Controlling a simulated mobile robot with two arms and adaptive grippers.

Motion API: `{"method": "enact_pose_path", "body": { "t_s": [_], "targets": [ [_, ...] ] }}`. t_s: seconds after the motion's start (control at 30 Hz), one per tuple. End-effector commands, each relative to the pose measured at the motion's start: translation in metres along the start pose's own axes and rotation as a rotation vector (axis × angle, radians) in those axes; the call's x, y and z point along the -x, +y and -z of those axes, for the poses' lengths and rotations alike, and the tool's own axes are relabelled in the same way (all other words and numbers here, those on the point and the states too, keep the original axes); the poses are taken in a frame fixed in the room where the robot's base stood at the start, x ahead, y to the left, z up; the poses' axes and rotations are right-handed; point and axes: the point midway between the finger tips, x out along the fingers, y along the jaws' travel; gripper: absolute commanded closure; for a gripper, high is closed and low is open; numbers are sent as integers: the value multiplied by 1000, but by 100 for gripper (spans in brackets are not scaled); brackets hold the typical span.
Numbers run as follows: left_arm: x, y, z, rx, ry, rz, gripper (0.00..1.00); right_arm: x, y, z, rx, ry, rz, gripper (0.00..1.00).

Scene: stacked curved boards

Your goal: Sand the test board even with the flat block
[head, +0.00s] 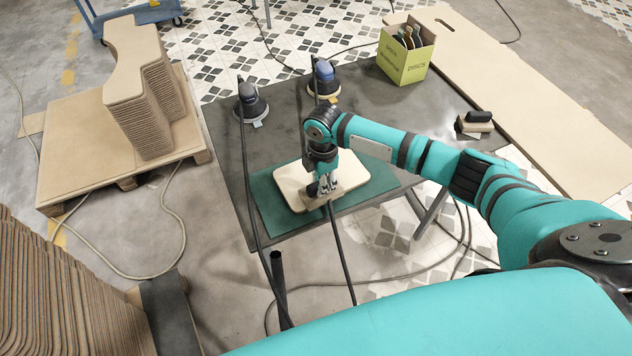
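The test board (291,186) is a pale, rounded rectangle lying on a dark green mat (270,207) on the grey table. My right gripper (322,188) comes in from the right and points down over the board. The fingers hide part of the block. My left gripper is not in view.
Two sanders (250,103) (324,80) with hoses stand at the table's back. A black-topped block (478,117) lies at the right edge. Curved boards (141,85) are stacked on a pallet at left. Hoses cross the table's front.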

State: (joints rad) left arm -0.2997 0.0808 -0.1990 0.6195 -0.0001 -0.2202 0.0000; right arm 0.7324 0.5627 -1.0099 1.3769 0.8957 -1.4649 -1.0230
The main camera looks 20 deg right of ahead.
Motion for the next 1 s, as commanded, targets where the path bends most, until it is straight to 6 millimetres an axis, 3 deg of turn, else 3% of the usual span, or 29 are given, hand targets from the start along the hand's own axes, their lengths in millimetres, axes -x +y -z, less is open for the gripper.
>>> {"method": "enact_pose_path", "body": {
  "t_s": [0.33,0.73,1.0],
  "targets": [
    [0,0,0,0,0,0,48,-2,-1,-3,-1,-3,4,100],
    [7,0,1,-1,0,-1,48,-2,-2,-32,-3,-6,6,100],
    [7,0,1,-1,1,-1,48,-2,-2,-35,-1,-5,5,100]
  ]
}}
